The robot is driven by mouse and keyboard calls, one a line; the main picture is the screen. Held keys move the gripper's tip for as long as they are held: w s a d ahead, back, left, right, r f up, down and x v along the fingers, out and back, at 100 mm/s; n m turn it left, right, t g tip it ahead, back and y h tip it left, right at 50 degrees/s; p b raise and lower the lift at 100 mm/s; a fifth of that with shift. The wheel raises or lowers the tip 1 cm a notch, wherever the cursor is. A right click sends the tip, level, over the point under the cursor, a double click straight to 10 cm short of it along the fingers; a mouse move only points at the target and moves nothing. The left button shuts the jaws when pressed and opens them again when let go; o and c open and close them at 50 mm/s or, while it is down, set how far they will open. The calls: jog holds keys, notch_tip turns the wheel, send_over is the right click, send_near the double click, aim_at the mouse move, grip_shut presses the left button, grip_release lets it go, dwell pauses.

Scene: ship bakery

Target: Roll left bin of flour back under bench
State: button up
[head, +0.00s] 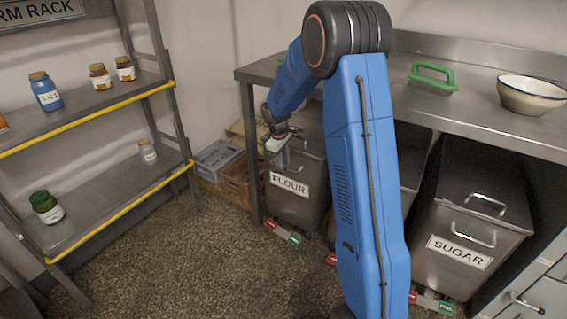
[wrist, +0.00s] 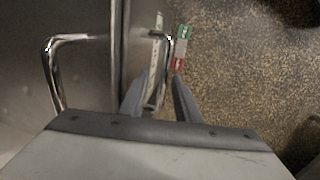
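The flour bin (head: 283,207) is a grey metal bin with a white FLOUR label, at the left end under the bench (head: 250,90). My gripper (head: 284,156) is at the top of its front, by the front handle. In the wrist view my gripper (wrist: 162,78) points down with its two fingers apart, on either side of the thin metal front handle (wrist: 169,46). Whether either finger touches it I cannot tell. The bin's lid (wrist: 85,75) and lid handle (wrist: 52,75) are at left in that view. My arm hides part of the space right of the bin.
A sugar bin (head: 450,268) stands at right, with another bin (head: 412,165) partly behind my arm. A brake pedal (head: 283,232) with green and red ends is at the flour bin's foot. Crates (head: 218,160) stand left of the bench. A rack (head: 110,195) is at left; speckled floor (head: 190,265) between is clear.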

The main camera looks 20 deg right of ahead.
notch_tip(320, 180, up, 12)
jog(key=s+a, duration=0.1)
jog(key=shift+a+f, duration=0.15)
jog(key=shift+a, duration=0.2)
jog(key=shift+s, duration=0.15)
dwell(0.5)
